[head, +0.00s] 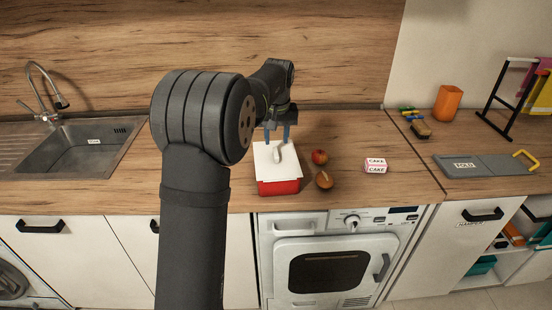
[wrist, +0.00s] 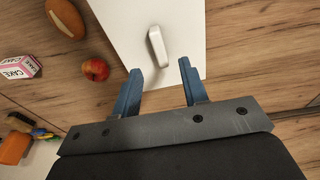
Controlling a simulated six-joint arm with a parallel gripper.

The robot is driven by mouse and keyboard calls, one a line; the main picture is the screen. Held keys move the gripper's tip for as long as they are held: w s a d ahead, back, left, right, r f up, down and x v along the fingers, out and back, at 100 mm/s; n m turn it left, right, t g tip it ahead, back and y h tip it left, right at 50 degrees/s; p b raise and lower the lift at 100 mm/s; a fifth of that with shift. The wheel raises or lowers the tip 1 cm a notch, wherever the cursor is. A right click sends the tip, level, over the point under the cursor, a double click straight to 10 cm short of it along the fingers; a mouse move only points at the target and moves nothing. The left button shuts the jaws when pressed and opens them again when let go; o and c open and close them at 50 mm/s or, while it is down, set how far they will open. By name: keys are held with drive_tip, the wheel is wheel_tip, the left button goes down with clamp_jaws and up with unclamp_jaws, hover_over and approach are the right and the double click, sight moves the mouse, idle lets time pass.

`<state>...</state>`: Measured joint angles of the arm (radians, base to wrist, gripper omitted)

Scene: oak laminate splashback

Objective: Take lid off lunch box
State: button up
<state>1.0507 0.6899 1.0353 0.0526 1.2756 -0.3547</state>
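The lunch box (head: 279,187) is red and stands on the wooden counter below my arm. Its flat white lid (head: 267,172) lies on top, with a light raised handle (head: 281,151) in the middle. In the wrist view the lid (wrist: 125,20) fills the top middle and its handle (wrist: 158,46) stands upright from it, slightly slanted. My gripper (head: 281,134) is above the rear part of the lid. In the wrist view its two blue fingers (wrist: 160,72) are apart, with nothing between the tips; the handle is just beyond them. The box's red body is hidden in the wrist view.
An apple (head: 320,157), a brown rounded item (head: 324,180) and a cake box (head: 375,165) stand right of the lunch box. A sink (head: 80,146) is at the left. Farther right are an orange cup (head: 447,103) and a grey board (head: 487,167).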

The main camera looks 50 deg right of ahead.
sight(276, 152)
drive_tip(key=f, duration=0.5)
drive_tip(key=shift+w+d, duration=0.15)
drive_tip(key=shift+w, duration=0.05)
clamp_jaws()
